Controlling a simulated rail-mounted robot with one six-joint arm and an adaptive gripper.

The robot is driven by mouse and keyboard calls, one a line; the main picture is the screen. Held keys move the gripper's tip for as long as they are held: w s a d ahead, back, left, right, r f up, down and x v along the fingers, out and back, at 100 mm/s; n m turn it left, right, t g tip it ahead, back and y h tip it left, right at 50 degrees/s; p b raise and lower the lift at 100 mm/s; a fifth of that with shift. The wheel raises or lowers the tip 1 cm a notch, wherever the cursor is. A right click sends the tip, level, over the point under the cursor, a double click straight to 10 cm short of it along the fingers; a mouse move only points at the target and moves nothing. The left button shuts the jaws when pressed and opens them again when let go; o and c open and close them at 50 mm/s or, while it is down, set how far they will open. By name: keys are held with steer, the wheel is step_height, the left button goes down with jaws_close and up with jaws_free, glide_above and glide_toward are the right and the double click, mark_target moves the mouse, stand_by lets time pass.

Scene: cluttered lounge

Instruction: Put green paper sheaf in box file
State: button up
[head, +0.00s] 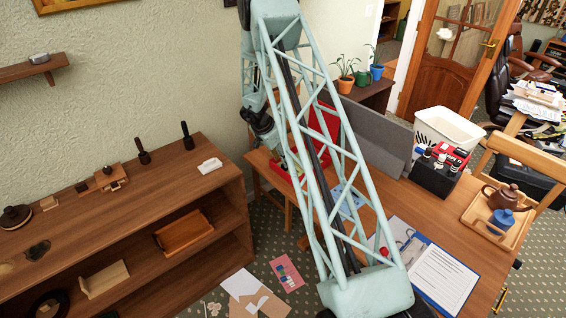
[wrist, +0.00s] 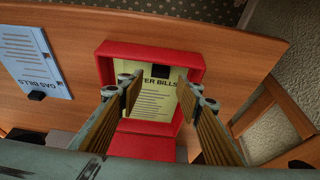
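The green paper sheaf (wrist: 155,100), a pale yellow-green stack whose printed heading reads partly "...ER BILLS", lies inside the open red box file (wrist: 198,65) in the wrist view. A black clip (wrist: 160,71) sits at its top edge. The box file also shows in the head view, with its red lid (head: 326,122) raised, partly hidden by my arm. My gripper (wrist: 158,92) is open above the sheaf, its two wooden-faced fingers apart with nothing held between them. The fingers cover parts of the sheaf and box.
A light-blue "GAS BILLS" sheaf (wrist: 33,62) lies on the desk left of the box file. A grey divider panel (head: 372,133) stands behind the desk area. A clipboard (head: 440,275), a black box of small items (head: 435,178) and a teapot tray (head: 478,224) occupy the desk's right side.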

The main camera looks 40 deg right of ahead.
steer(key=p+v, duration=0.1)
steer(key=v, duration=0.7)
stand_by(0.6)
